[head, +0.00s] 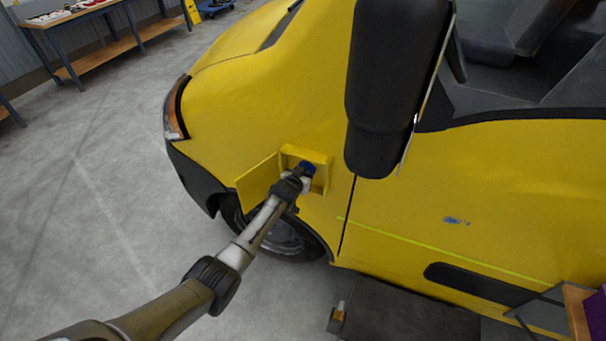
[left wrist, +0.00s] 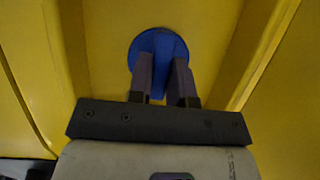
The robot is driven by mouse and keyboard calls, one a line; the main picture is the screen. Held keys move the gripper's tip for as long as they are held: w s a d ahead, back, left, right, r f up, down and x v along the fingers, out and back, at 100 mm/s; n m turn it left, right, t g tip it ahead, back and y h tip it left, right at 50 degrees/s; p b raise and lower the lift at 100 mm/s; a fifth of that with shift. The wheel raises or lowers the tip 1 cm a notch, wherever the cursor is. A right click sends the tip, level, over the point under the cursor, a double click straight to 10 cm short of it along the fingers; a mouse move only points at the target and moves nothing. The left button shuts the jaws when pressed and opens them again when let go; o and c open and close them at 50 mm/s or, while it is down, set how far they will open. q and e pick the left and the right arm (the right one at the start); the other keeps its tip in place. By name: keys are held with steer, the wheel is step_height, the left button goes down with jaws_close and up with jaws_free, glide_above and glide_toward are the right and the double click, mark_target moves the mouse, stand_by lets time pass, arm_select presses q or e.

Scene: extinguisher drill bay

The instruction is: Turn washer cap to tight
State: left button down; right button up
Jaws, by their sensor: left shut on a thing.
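The blue washer cap (head: 308,167) sits inside a yellow recessed box on the side of the yellow van, with its small flap (head: 258,181) standing open to the left. My left gripper (head: 301,173) reaches into this box from the lower left. In the left wrist view, the round blue cap (left wrist: 145,42) has a raised grip in its middle. The two dark fingers of the left gripper (left wrist: 162,75) are shut on that grip, one on each side. The fingers hide part of the cap. No tightness marking can be made out. My right gripper is not in view.
The black side mirror (head: 392,80) hangs just above and right of the box. The front wheel (head: 280,238) is below it. A workbench (head: 105,50) stands at the far upper left. The grey floor (head: 90,180) to the left is clear.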

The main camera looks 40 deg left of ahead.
arm_select(q)
steer(key=c, duration=1)
jaws_free()
steer(key=shift+c, duration=0.2)
steer(key=p+v, duration=0.2)
steer(key=v, duration=1.1)
steer(key=shift+s+r, duration=0.2)
steer(key=shift+s, duration=0.2)
